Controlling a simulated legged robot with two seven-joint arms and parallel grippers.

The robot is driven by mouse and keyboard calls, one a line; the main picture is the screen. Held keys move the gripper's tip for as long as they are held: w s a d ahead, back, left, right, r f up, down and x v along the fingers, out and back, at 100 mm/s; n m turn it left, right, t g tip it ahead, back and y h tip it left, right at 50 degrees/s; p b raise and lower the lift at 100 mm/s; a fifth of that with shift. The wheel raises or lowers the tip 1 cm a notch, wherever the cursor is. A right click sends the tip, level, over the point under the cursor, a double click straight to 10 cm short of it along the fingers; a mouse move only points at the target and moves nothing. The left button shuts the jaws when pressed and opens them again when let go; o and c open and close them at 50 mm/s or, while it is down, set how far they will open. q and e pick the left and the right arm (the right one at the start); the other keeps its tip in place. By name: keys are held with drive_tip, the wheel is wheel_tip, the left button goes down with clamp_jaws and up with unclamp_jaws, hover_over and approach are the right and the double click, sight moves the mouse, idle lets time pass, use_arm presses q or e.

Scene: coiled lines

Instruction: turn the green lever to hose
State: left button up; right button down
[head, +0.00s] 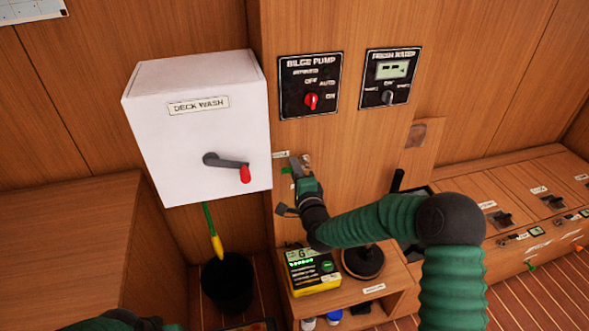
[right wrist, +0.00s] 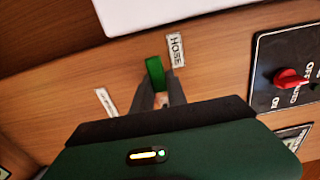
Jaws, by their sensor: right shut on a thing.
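The green lever (right wrist: 155,73) shows in the right wrist view, with its green end standing out beyond my fingers. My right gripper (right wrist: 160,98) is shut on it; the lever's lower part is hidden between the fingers. The HOSE label (right wrist: 176,50) is close beside the lever's green end. A second white label (right wrist: 106,102), too blurred to read, lies to the left. In the head view my right gripper (head: 299,172) is at the wooden panel, just right of the white box, and mostly covers the lever. My left gripper is out of view.
The white DECK WASH box (head: 200,125) with a red-tipped handle juts out left of my right gripper. Above are the BILGE PUMP panel (head: 310,85) and FRESH WATER panel (head: 390,77). Below, a yellow meter (head: 313,270) sits on a shelf, with a black bucket (head: 227,285) beside it.

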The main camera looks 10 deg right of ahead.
drive_tip(key=shift+d+f, duration=0.1)
drive_tip(key=shift+f, duration=0.1)
drive_tip(key=c, duration=1.6)
unclamp_jaws()
drive_tip(key=shift+o, duration=1.4)
drive_tip(key=shift+s+r, duration=0.1)
drive_tip(key=shift+s, duration=0.05)
drive_tip(key=s+p, duration=0.2)
drive_tip(key=s, duration=1.4)
drive_tip(key=shift+s+d, duration=0.3)
drive_tip(key=shift+d, duration=0.05)
